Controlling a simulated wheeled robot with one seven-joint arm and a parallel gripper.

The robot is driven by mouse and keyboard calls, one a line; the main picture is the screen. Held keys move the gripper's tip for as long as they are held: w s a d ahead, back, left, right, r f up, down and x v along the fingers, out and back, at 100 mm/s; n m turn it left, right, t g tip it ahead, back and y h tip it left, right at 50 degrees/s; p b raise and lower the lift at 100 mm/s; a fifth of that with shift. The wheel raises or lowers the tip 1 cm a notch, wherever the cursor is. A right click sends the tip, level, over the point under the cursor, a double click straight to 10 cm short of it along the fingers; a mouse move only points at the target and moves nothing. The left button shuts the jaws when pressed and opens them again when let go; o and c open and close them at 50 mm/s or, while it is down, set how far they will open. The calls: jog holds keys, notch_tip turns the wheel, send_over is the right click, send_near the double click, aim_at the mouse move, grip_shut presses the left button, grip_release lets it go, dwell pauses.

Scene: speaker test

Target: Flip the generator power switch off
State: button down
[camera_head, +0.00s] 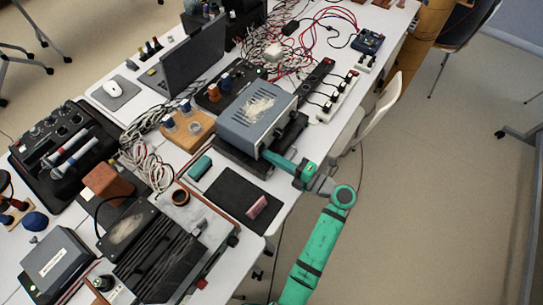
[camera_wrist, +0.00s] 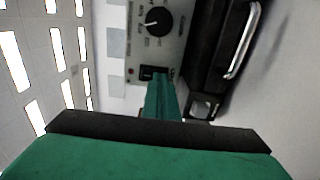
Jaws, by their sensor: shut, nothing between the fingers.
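A grey-blue metal box (camera_head: 257,112), which looks like the generator, stands on the long white table in the head view. My green gripper (camera_head: 269,155) reaches its front side from the right, with the fingers together. In the wrist view, the front panel (camera_wrist: 136,40) carries a black round knob (camera_wrist: 158,20) and a black switch (camera_wrist: 153,72). My gripper (camera_wrist: 162,80) is shut and empty, its fingertips right beside the switch and partly covering its lower edge. I cannot tell whether they touch it, nor which way the switch is set.
A black mat (camera_head: 233,198) with a small pink block (camera_head: 257,207) lies in front of the box. A power strip (camera_head: 338,96) with plugs and loose cables is behind it. A metal handle (camera_wrist: 243,40) shows beside the panel. The floor right of the table is mostly clear.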

jog(key=v, duration=0.4)
jog(key=f+v, duration=0.1)
jog(key=v, duration=0.7)
jog(key=shift+s+f, duration=0.15)
jog(key=shift+f, duration=0.15)
jog(key=shift+v, duration=0.9)
jog(key=shift+f, duration=0.15)
jog(key=shift+a, duration=0.1)
